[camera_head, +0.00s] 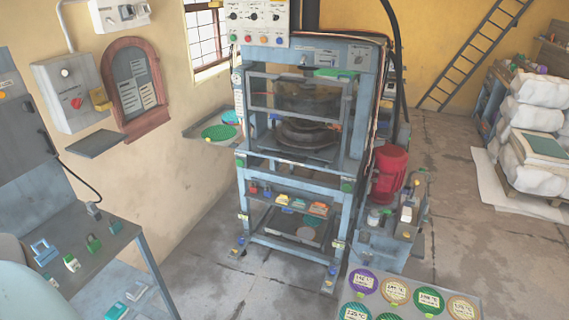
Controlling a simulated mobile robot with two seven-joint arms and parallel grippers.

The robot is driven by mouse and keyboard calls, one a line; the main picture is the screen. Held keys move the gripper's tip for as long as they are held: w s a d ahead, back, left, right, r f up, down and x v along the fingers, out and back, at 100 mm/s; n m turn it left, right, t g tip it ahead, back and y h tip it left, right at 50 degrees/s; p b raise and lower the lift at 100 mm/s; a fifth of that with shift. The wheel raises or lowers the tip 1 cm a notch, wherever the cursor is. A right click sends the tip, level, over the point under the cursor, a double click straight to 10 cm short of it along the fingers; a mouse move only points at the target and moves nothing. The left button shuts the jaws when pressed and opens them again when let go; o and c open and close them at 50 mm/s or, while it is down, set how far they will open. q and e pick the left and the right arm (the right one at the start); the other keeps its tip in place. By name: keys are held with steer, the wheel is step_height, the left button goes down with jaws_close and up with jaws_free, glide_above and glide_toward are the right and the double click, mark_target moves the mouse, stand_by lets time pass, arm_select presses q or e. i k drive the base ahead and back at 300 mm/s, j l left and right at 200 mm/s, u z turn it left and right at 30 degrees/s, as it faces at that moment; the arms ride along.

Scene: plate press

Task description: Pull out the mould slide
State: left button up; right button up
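The press (358,138) is a tall blue-grey steel frame in the middle of the view. In its upper opening, behind a see-through framed guard (300,112), sit dark round mould parts (303,133). A flat grey plate (312,152) lies under them and looks like the mould slide. It appears to be inside the frame; the guard and posts partly hide it, and I cannot make out a handle. Neither of my grippers shows in this view.
A red motor unit (389,172) stands right of the press. A bench (103,262) with padlocks is at the left, and a tray (463,283) of labelled round discs is at the front right. A side shelf (200,132) juts out left. Floor in front is partly clear.

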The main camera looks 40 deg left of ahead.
mark_target(319, 144)
steer(key=k+u, duration=0.2)
steer(key=u, duration=1)
steer(key=i+j+u, duration=0.15)
steer(key=i+u, duration=0.2)
steer(key=i, duration=2.3)
